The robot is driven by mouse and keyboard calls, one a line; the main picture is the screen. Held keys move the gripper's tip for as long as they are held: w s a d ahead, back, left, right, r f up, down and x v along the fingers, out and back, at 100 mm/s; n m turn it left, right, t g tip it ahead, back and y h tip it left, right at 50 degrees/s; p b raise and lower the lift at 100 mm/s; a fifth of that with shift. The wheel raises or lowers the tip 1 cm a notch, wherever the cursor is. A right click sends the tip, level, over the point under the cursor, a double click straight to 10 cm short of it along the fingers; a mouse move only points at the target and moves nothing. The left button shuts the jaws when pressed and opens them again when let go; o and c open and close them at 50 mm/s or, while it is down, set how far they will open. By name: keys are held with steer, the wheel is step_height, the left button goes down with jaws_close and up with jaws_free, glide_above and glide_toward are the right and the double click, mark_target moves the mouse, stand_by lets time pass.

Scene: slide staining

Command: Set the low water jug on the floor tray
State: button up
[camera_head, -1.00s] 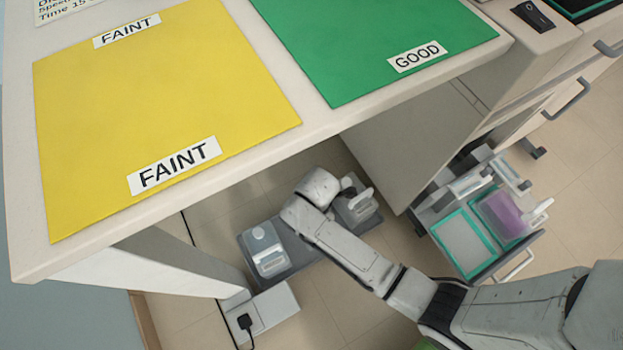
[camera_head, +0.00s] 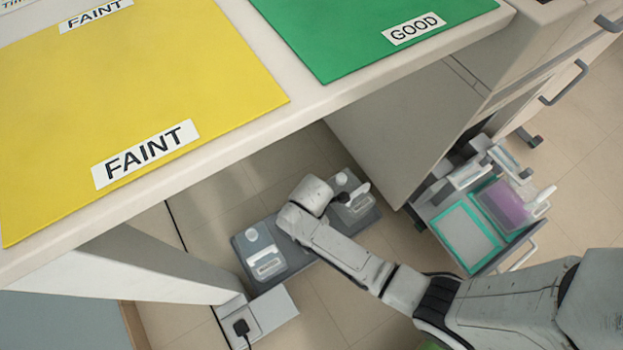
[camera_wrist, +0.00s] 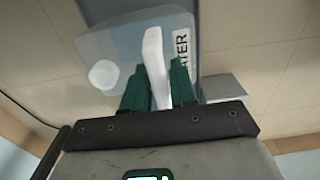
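My gripper (camera_wrist: 158,88) has its green fingers closed on the white handle of a translucent jug (camera_wrist: 120,45). The jug has a round white cap and a label whose visible part reads "ATER". In the head view this jug (camera_head: 352,207) is at the right end of the dark grey floor tray (camera_head: 300,262), partly behind my wrist. I cannot tell whether its base touches the tray. A second, similar jug (camera_head: 266,262) stands on the tray's left end. The tray also shows behind the held jug in the wrist view (camera_wrist: 100,8). The water levels are unclear.
A table with a yellow "FAINT" mat (camera_head: 140,90) and a green "GOOD" mat (camera_head: 370,30) overhangs the tray. A white box with a plug (camera_head: 270,312) sits beside the tray's left end. An open drawer with trays (camera_head: 465,238) is at right.

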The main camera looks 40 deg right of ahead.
steer(key=o, duration=0.3)
steer(key=shift+o, duration=0.2)
step_height(320, 180, up, 12)
steer(key=p, duration=0.6)
steer(key=shift+r, duration=0.15)
steer(key=shift+s, duration=0.1)
steer(key=s+d+r+m+t, duration=0.1)
steer(key=s+d+r+m, duration=0.6)
steer(key=s+r+m, duration=0.4)
step_height(320, 180, up, 2)
steer(key=m, duration=0.5)
steer(key=shift+s+d, duration=0.4)
steer(key=shift+r, duration=0.1)
